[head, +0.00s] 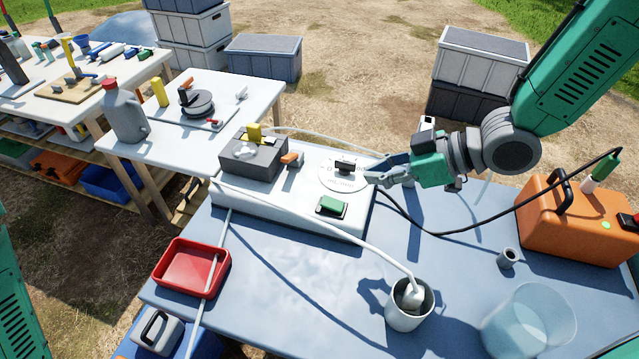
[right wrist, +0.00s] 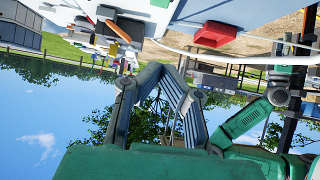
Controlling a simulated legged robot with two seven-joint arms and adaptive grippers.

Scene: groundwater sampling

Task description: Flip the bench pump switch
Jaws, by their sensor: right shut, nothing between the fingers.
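The bench pump (head: 250,203) is a long white box on the blue table. On its top are a green rocker switch (head: 333,204) in a dark frame and a round white dial with a dark knob (head: 345,167). My right gripper (head: 370,178) reaches in from the right, at the right side of the dial and up and right of the green switch. Its fingers are shut and empty; they also show in the right wrist view (right wrist: 162,72). I cannot tell whether the fingertips touch the dial. The green switch is unobstructed. My left gripper is not visible.
A dark block with a yellow part (head: 255,158) and an orange lever (head: 292,159) sit on the pump. A white tube leads to a metal cup (head: 408,318). A red tray (head: 190,268), a clear beaker (head: 530,325) and an orange case (head: 560,225) stand around. The table's front middle is clear.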

